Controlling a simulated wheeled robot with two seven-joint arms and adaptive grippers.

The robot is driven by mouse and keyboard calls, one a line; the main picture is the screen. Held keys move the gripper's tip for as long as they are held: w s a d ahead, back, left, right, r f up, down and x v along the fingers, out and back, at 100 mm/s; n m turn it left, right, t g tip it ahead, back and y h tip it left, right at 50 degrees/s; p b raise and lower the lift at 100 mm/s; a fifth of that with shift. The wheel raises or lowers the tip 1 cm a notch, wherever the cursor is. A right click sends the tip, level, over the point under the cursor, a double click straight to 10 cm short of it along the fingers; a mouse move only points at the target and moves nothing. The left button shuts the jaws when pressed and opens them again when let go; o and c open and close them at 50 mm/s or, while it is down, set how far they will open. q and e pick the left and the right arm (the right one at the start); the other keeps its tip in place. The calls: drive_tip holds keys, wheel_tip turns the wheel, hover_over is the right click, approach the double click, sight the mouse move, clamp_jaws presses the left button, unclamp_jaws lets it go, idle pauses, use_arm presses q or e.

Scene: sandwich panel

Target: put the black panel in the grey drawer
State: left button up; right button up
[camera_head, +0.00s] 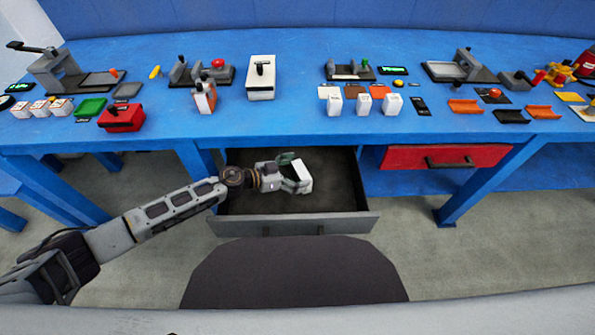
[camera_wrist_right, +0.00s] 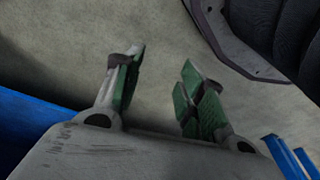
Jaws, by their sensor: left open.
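The grey drawer (camera_head: 292,228) is pulled open under the blue table, and its dark inside shows. My left gripper (camera_head: 297,174) is open, reaching in from the left over the drawer's inside. A small pale block-like shape shows at its fingertips; I cannot tell whether it is a loose thing or part of the gripper. A black curved panel (camera_head: 511,117) lies on the right of the table between orange ones, far from the left gripper; it is the likeliest black panel. My right gripper (camera_wrist_right: 162,62) is open and empty above the floor in the right wrist view.
A red drawer (camera_head: 445,157) right of the grey one is shut. A flat dark piece (camera_head: 419,106), orange panels (camera_head: 465,106) and white blocks (camera_head: 393,104) are on the table (camera_head: 290,122). A red box (camera_head: 121,118) stands near its left front edge.

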use_arm(q)
drive_tip(key=shift+r, duration=0.15)
drive_tip(key=shift+a, duration=0.1)
drive_tip(key=shift+s+a+r, duration=0.1)
drive_tip(key=shift+a, duration=0.1)
drive_tip(key=shift+p+v, duration=0.3)
drive_tip(key=shift+v, duration=0.45)
drive_tip(key=v, duration=0.3)
drive_tip(key=shift+s+a+r+p, duration=0.1)
drive_tip(key=shift+a+p, duration=0.1)
drive_tip(key=shift+p, duration=0.15)
drive_tip(key=shift+s+a+r, duration=0.15)
drive_tip(key=shift+s+a, duration=0.05)
drive_tip(key=shift+a, duration=0.4)
drive_tip(key=shift+s+a+r, duration=0.1)
drive_tip(key=shift+s+a, duration=0.05)
drive_tip(key=shift+a, duration=0.1)
use_arm(e)
drive_tip(key=f, duration=0.1)
drive_tip(key=d+f, duration=0.1)
drive_tip(key=f, duration=0.1)
drive_tip(key=s+f, duration=0.1)
drive_tip(key=f, duration=0.1)
drive_tip(key=shift+d, duration=0.2)
